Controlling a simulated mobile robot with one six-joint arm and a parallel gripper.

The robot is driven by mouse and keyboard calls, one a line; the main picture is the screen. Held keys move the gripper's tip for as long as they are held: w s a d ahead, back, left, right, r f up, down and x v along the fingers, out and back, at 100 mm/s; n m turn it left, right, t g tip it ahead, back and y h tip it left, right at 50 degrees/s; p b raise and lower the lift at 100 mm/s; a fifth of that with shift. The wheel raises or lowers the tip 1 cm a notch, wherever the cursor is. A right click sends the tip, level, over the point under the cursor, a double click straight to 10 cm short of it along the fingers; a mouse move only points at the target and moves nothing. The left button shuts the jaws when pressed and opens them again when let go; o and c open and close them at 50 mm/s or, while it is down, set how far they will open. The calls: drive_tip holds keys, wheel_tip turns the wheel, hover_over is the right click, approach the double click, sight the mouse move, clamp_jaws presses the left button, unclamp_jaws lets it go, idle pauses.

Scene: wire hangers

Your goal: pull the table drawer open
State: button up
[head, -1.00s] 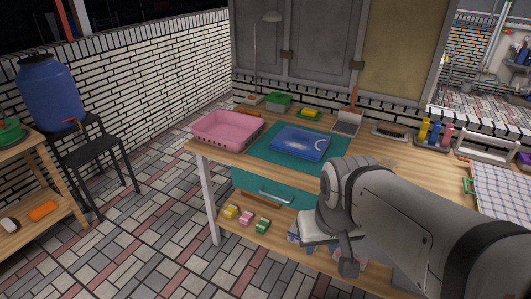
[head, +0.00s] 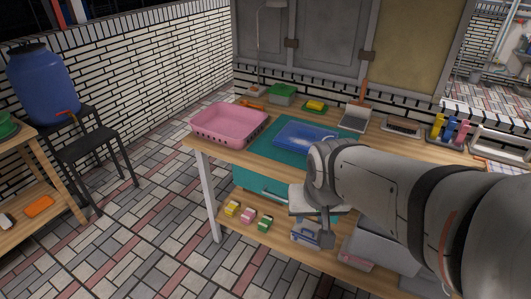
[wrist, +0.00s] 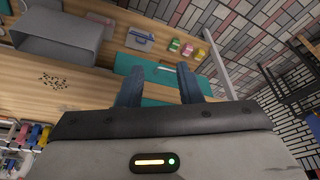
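The table (head: 205,172) has a teal drawer (head: 247,179) under its front edge, and the drawer looks closed. A pale bar handle (head: 274,195) runs across the drawer front, its right end hidden by my arm. My gripper (head: 318,217) is in front of the table, to the right of the visible handle. In the wrist view the two dark fingers of my gripper (wrist: 160,90) stand apart with nothing held between them. The teal drawer front (wrist: 152,68) lies beyond the fingertips. The pale handle (wrist: 167,69) shows in the gap, apart from the fingers.
A pink basket (head: 230,125) and a blue tray (head: 302,136) sit on the tabletop. Several small coloured blocks (head: 247,215) lie on the lower shelf. A blue barrel (head: 42,85) stands on a black stand at left.

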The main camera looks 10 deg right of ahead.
drive_tip(key=w+d+f+m+t+b, duration=0.2)
drive_tip(key=w+f+m+t+b, duration=0.6)
drive_tip(key=w+f, duration=1.2)
drive_tip(key=m+t+y+b, duration=0.2)
drive_tip(key=m, duration=0.3)
approach(279, 198)
drive_tip(key=w+r, duration=0.2)
wheel_tip(279, 198, down, 5)
drive_tip(key=m+t+y+b, duration=0.1)
drive_tip(key=m+t+b, duration=0.1)
drive_tip(key=m, duration=0.1)
drive_tip(key=shift+m, duration=0.3)
drive_tip(key=x, duration=0.7)
drive_tip(key=shift+w+r, duration=0.1)
drive_tip(key=shift+w, duration=0.25)
drive_tip(key=shift+c, duration=0.4)
drive_tip(key=shift+d, duration=0.1)
clamp_jaws()
